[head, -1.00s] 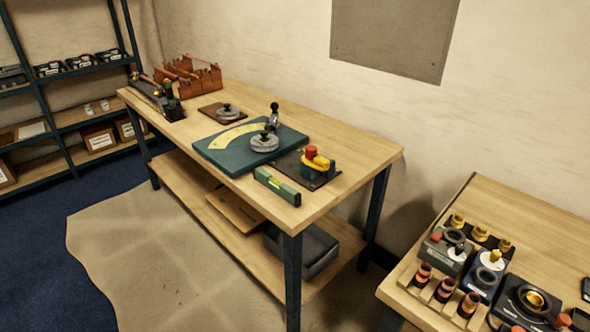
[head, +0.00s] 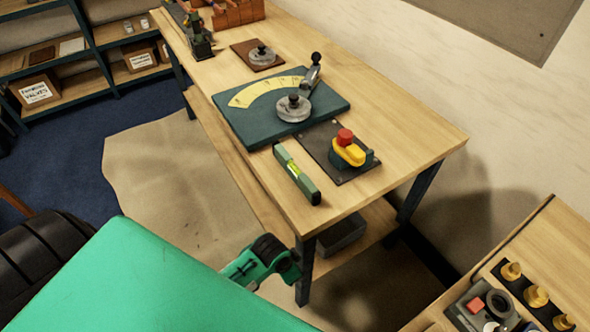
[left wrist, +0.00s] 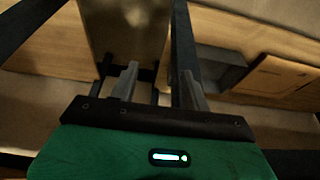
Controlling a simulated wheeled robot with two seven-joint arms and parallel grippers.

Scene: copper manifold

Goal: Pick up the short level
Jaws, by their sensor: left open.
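The short level (head: 297,174), green with a yellow-green vial, lies flat along the front edge of the workbench (head: 410,150) near its right corner. It does not show in the left wrist view. My left gripper (left wrist: 158,85) is open, with its two grey fingers apart and nothing between them. It points at the area under the bench top, and its fingertips are clear of the level. In the head view my green arm fills the lower left, below and in front of the level, and the fingers cannot be made out. My right gripper is not in view.
A plate with a red and yellow knob (head: 347,150) sits close to the level's right. A teal board with a yellow arc (head: 230,105) lies behind it. A grey bin (left wrist: 220,68) stands on the lower shelf. Another table (head: 560,240) with fittings is at right.

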